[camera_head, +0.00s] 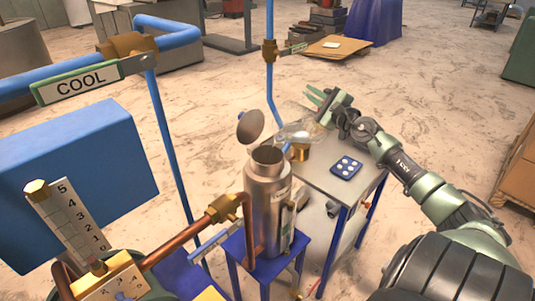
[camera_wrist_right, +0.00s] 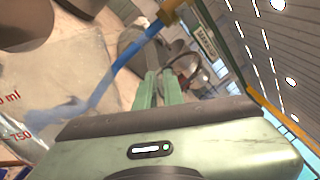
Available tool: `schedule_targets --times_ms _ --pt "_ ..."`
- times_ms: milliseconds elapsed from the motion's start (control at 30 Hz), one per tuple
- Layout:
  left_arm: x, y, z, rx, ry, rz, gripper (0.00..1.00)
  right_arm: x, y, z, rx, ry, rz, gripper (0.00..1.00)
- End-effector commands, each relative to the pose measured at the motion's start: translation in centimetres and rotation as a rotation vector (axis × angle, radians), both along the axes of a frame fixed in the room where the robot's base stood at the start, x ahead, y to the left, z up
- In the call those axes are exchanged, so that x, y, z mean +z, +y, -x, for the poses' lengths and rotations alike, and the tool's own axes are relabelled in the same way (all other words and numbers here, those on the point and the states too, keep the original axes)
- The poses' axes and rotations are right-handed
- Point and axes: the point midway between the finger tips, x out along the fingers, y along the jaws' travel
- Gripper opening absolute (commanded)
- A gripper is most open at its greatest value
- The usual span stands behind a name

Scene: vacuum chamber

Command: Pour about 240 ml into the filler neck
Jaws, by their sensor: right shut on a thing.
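A steel flask (camera_head: 267,205) stands upright on a blue stand, its round filler neck (camera_head: 268,155) open at the top. A rounded lid (camera_head: 250,126) is raised above the neck. My right gripper (camera_head: 322,98) is shut on a clear jug (camera_head: 299,131), which is tilted with its mouth end toward the neck, a little up and right of it in the picture. In the right wrist view the jug (camera_wrist_right: 35,100) shows red volume marks at the left edge, beside my green fingers (camera_wrist_right: 158,88). I cannot tell the liquid level or whether any flows. My left gripper is not in view.
A blue-legged table (camera_head: 322,190) right of the flask bears a brass cup (camera_head: 299,152) and a blue dotted block (camera_head: 346,167). Blue pipes and a COOL tag (camera_head: 78,82) stand at left. A numbered scale (camera_head: 72,220) and copper pipe (camera_head: 185,236) are in front left.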

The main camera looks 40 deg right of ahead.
Motion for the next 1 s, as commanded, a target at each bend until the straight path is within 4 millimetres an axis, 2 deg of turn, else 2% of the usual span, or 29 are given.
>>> schedule_targets --times_ms 1000 --pt "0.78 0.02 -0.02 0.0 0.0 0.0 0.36 0.83 0.34 -0.07 -0.001 0.0 0.036 0.0"
